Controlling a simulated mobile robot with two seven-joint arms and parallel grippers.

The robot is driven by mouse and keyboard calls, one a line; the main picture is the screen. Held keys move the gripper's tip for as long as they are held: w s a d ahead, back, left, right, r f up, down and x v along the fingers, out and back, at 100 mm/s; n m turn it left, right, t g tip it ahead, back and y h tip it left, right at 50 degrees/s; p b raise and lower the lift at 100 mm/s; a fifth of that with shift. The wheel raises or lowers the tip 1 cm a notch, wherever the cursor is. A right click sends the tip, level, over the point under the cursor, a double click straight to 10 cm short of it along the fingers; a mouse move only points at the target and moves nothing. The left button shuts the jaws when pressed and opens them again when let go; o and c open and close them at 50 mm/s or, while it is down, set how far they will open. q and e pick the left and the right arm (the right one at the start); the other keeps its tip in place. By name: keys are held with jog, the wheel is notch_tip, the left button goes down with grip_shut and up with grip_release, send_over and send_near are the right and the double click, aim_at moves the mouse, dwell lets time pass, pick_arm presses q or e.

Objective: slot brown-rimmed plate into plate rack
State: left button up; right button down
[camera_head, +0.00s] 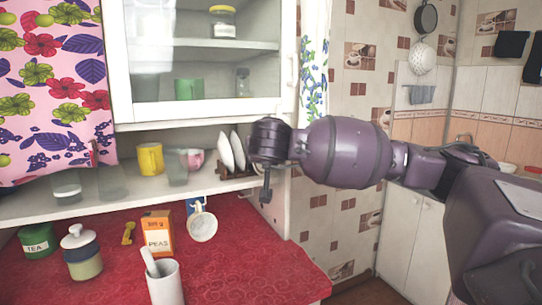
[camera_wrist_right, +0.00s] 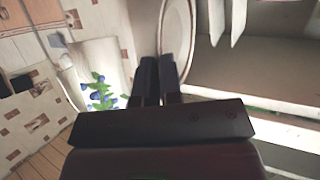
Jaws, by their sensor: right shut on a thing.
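The brown-rimmed plate (camera_wrist_right: 176,32) is white with a thin brown rim and stands on edge in the right wrist view. My right gripper (camera_wrist_right: 161,75) is shut on its edge. In the head view this plate is hidden behind my right wrist. The dark plate rack (camera_head: 234,173) stands on the open shelf under the cabinet, left of my right gripper. Two white plates (camera_head: 226,152) (camera_head: 239,150) stand upright in it, and they also show in the right wrist view (camera_wrist_right: 216,20). Whether the held plate touches the rack cannot be seen. My left gripper is not in view.
Left of the rack on the shelf (camera_head: 110,196) are a pink cup (camera_head: 194,159), a clear glass (camera_head: 176,168) and a yellow mug (camera_head: 150,159). A white mug (camera_head: 203,226) hangs below the shelf. The glass-front cabinet (camera_head: 207,108) is just above. The red counter's right part is clear.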

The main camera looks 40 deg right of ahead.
jog(key=shift+w+d+f+b, duration=0.4)
jog(key=shift+w+b, duration=0.3)
jog(key=shift+w, duration=1.3)
jog(key=shift+w+d+f+b, duration=0.35)
jog(key=shift+w+d+b, duration=0.3)
jog(key=shift+w, duration=1.4)
jog(key=shift+w+d+f+b, duration=0.35)
jog(key=shift+w+b, duration=0.4)
jog(key=shift+w, duration=1.25)
jog(key=c, duration=1.2)
grip_release()
jog(key=shift+f, duration=0.1)
jog(key=shift+s+a, duration=0.1)
jog(key=shift+s, duration=0.05)
